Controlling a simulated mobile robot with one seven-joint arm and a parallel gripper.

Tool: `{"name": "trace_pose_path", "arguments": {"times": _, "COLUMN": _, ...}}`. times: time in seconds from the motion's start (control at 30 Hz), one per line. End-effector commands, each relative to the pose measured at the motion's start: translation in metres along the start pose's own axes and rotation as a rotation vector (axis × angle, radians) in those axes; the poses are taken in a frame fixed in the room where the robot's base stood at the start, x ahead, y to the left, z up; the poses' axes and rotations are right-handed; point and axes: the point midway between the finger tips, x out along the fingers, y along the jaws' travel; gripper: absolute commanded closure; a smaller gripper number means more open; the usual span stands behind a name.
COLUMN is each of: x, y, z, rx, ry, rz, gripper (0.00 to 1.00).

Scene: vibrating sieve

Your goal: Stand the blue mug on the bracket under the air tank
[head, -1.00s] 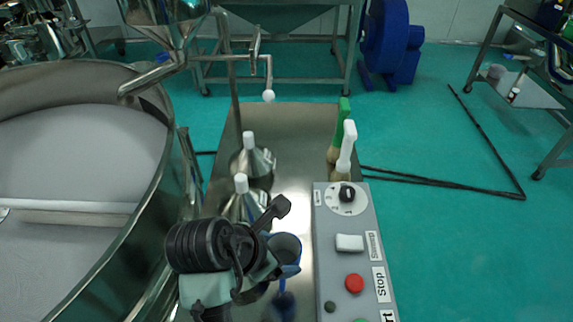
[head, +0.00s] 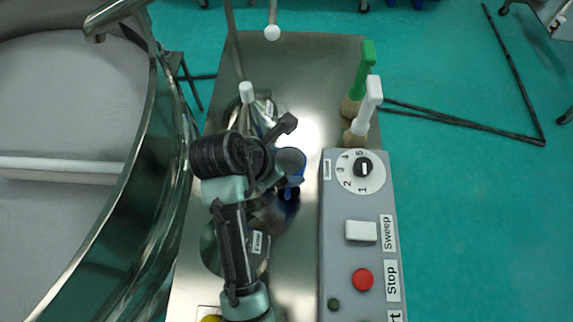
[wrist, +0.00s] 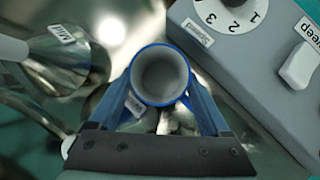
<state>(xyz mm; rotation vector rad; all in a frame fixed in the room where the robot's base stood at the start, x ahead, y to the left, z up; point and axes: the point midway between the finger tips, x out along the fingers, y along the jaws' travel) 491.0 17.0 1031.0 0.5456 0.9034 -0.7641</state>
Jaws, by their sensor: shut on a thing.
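The blue mug (wrist: 158,76), with a blue rim and grey inside, is held between the two blue fingers of my gripper (wrist: 163,92) in the wrist view. Its mouth faces the wrist camera. In the head view the mug (head: 291,160) is upright beside the dial end of the control box, above the steel table, with my gripper (head: 280,168) at its left side. A blue patch shows just below it. I cannot make out the air tank or the bracket in these views.
The grey control box (head: 342,268) stands right of the mug. Brushes with green (head: 366,62) and white (head: 370,100) handles stand beyond it. Metal funnels, one with a white handle (head: 246,92), sit left. The round sieve rim (head: 160,130) borders the left.

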Motion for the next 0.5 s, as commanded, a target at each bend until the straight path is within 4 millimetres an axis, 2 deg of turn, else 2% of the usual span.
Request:
{"name": "trace_pose_path", "arguments": {"times": 0.3, "x": 0.033, "y": -0.004, "z": -0.020, "rx": -0.002, "ry": 0.001, "rz": -0.001, "gripper": 0.75}}
{"name": "trace_pose_path", "arguments": {"times": 0.5, "x": 0.039, "y": -0.005, "z": -0.023, "rx": 0.002, "ry": 0.000, "rz": 0.002, "gripper": 0.75}}
